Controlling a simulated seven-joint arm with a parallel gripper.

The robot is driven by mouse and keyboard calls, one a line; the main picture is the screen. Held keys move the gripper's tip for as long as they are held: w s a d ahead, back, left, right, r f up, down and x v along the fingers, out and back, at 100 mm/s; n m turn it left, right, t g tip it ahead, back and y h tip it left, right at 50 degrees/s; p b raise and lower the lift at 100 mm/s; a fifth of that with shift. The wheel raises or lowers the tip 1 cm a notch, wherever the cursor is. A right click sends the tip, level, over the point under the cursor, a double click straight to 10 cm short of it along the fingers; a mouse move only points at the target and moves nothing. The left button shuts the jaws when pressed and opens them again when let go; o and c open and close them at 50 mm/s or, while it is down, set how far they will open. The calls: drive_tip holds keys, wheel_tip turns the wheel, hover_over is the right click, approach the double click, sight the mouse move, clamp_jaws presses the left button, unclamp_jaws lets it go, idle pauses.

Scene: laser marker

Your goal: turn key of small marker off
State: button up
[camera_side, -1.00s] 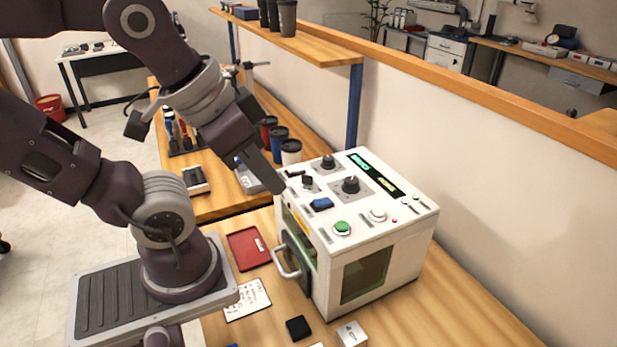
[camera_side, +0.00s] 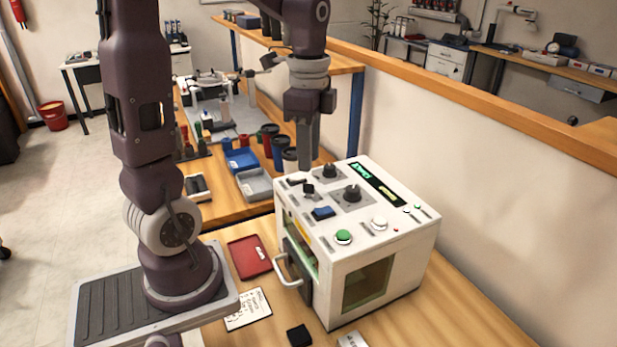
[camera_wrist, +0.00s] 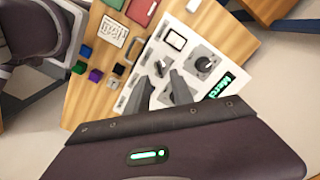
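The laser marker (camera_side: 385,262) is a white box with controls on its sloping top; its green-lit display (camera_side: 376,184) is at the back edge. A small black key-like control (camera_side: 308,190) stands on a grey plate near the left of the top. I cannot tell its turned position. My gripper (camera_side: 307,168) points down just above and behind that control, seemingly without touching it. In the wrist view my gripper (camera_wrist: 161,78) shows two fingers spread with a gap between them. A small dark control (camera_wrist: 160,68) appears just beyond the fingertips.
Two round black knobs, one larger (camera_side: 352,193) and one farther back (camera_side: 330,171), stand close by. Cups (camera_side: 278,150) and a shelf post (camera_side: 356,110) are behind.

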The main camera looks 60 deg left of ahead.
sight(309, 184)
wheel_tip(309, 184, down, 6)
drive_tip(key=shift+d+r, duration=0.1)
clamp_jaws()
